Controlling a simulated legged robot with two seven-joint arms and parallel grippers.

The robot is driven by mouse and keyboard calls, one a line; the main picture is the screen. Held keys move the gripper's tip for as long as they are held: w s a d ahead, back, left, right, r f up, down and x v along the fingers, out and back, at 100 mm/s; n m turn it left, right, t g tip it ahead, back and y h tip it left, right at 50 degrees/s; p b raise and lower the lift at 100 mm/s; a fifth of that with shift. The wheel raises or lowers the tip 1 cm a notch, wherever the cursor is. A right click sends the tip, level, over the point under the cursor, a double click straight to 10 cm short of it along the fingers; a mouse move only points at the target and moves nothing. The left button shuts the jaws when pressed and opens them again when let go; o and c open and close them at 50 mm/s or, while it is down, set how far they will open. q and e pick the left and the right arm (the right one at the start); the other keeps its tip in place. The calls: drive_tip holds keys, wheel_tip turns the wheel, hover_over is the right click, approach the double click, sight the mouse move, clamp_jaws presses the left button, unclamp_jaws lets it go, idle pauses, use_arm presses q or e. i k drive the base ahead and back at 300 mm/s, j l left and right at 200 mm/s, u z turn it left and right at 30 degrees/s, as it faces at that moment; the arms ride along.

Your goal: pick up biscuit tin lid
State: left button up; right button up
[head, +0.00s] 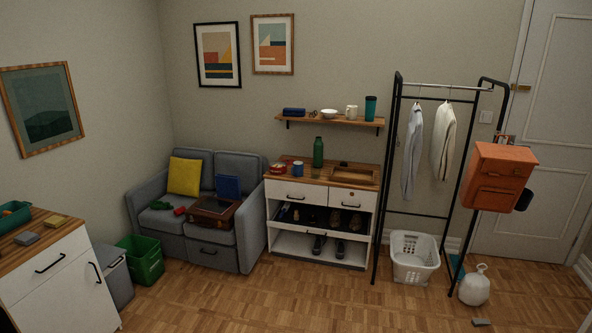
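A small round red tin (278,168) stands on the left end of the wooden top of the white cabinet (290,189). It may be the biscuit tin. It is too small in the head view to tell its lid apart from its body. Another red item shows just behind and to the right of it, partly hidden by a blue mug or can (298,169). Neither of my grippers is in view, so nothing shows of what they hold.
A green bottle (318,152) and a wooden tray (353,174) share the cabinet top. A wall shelf (335,121) hangs above. A grey sofa (150,224) stands left, a clothes rack (386,180) and laundry basket (414,268) right. Open parquet floor lies in front.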

sight(278, 170)
drive_tip(key=i, duration=2.7)
drive_tip(key=i+z, duration=0.2)
drive_tip(key=i, duration=0.35)
drive_tip(key=i+j+z, duration=0.2)
drive_tip(key=i, duration=0.3)
drive_tip(key=i+j+z, duration=0.15)
drive_tip(key=i, duration=0.35)
drive_tip(key=i+j+z, duration=0.2)
drive_tip(key=i+j, duration=0.2)
drive_tip(key=i+j+z, duration=0.35)
drive_tip(key=i, duration=0.2)
